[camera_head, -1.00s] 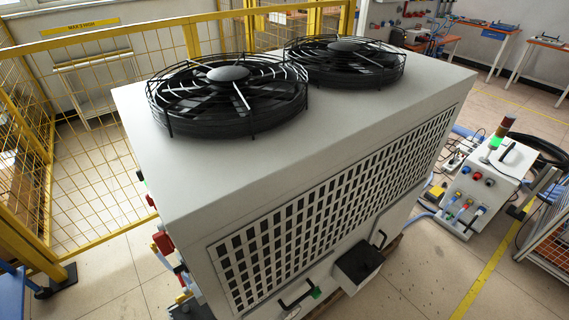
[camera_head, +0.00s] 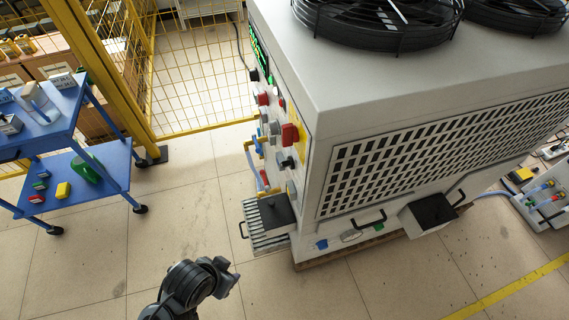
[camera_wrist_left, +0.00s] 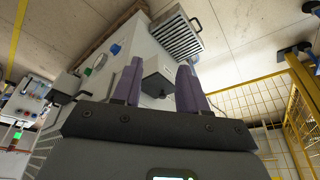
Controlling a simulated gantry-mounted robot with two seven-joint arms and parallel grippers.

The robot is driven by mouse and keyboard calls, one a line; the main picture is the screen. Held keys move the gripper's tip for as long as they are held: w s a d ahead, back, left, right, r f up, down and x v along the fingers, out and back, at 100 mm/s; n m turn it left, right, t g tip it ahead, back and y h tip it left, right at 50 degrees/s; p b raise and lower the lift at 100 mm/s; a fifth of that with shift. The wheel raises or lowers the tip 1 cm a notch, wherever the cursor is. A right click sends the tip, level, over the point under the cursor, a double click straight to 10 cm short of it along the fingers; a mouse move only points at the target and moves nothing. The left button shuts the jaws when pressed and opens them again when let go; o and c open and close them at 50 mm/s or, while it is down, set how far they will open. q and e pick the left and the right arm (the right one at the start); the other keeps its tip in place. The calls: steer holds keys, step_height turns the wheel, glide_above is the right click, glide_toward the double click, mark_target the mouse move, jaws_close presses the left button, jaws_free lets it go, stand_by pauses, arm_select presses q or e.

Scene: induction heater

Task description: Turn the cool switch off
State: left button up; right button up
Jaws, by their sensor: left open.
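The control panel (camera_head: 266,120) is on the left end of the white machine (camera_head: 350,70) in the head view, seen at a steep angle. It carries a black knob (camera_head: 254,75), a red knob (camera_head: 262,99), a large red switch (camera_head: 289,135), a dark knob (camera_head: 287,162) and lit green displays (camera_head: 259,52). I cannot tell which of these is the cool switch. My arm shows at the bottom of the head view, left of the machine and apart from it. My left gripper (camera_wrist_left: 157,78) is open in the left wrist view, its purple fingers apart and empty. My right gripper is not in view.
A blue cart (camera_head: 75,185) stands at the left. A yellow mesh fence (camera_head: 190,90) runs behind. A slatted tray (camera_head: 262,228) and a dark box (camera_head: 277,211) stick out low on the machine's panel end. Tiled floor (camera_head: 190,215) between cart and machine is open.

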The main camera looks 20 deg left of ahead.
arm_select(q)
steer(key=shift+s+a+f, duration=0.15)
steer(key=shift+s+a, duration=0.15)
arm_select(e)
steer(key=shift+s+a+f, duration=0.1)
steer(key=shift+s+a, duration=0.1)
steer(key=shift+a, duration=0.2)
